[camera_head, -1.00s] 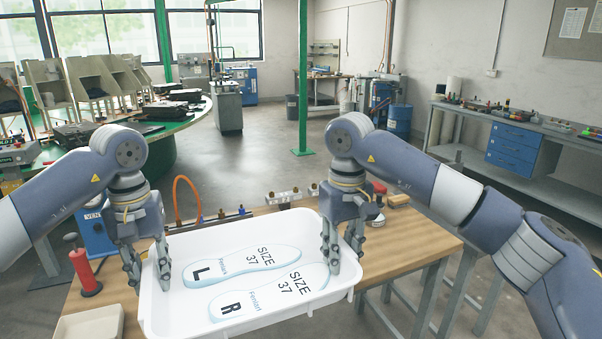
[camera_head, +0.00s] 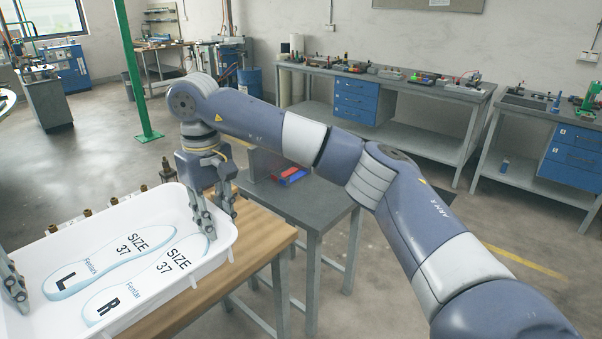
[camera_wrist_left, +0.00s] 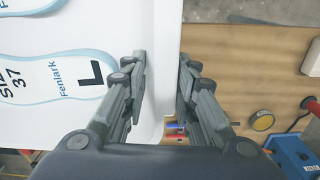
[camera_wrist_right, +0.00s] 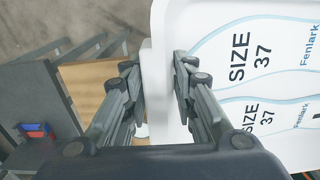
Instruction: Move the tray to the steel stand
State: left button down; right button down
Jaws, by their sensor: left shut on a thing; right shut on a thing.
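The white tray (camera_head: 222,243) holds two pale insoles marked SIZE 37, a left insole (camera_head: 112,258) and a right insole (camera_head: 150,283). My right gripper (camera_head: 218,232) is shut on the tray's right wall; the right wrist view shows its fingers (camera_wrist_right: 158,95) on either side of that wall. My left gripper (camera_head: 18,305) is at the picture's left edge. In the left wrist view its fingers (camera_wrist_left: 162,85) straddle the opposite wall. The tray is over a wooden bench (camera_head: 255,238). A grey metal table (camera_head: 312,203), possibly the steel stand, is just right of the bench.
Red and blue blocks (camera_head: 290,176) lie on the grey table near an upright grey plate; the front of its top is clear. A long workbench (camera_head: 420,98) with blue drawers stands along the back wall. A green post (camera_head: 132,70) rises at left. Open floor lies between.

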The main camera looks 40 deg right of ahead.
aim_at(325, 192)
jog(key=i+l, duration=0.15)
jog(key=l, duration=0.3)
jog(key=i+l, duration=0.15)
jog(key=l, duration=0.3)
jog(key=i+l, duration=0.15)
jog(key=l, duration=0.3)
jog(key=i+l, duration=0.15)
jog(key=l, duration=0.3)
jog(key=i+l, duration=0.15)
jog(key=l, duration=0.3)
jog(key=i+l, duration=0.15)
jog(key=l, duration=0.3)
jog(key=i+l, duration=0.15)
jog(key=l, duration=0.3)
jog(key=i+l, duration=0.1)
jog(key=l, duration=0.35)
jog(key=l+z, duration=0.05)
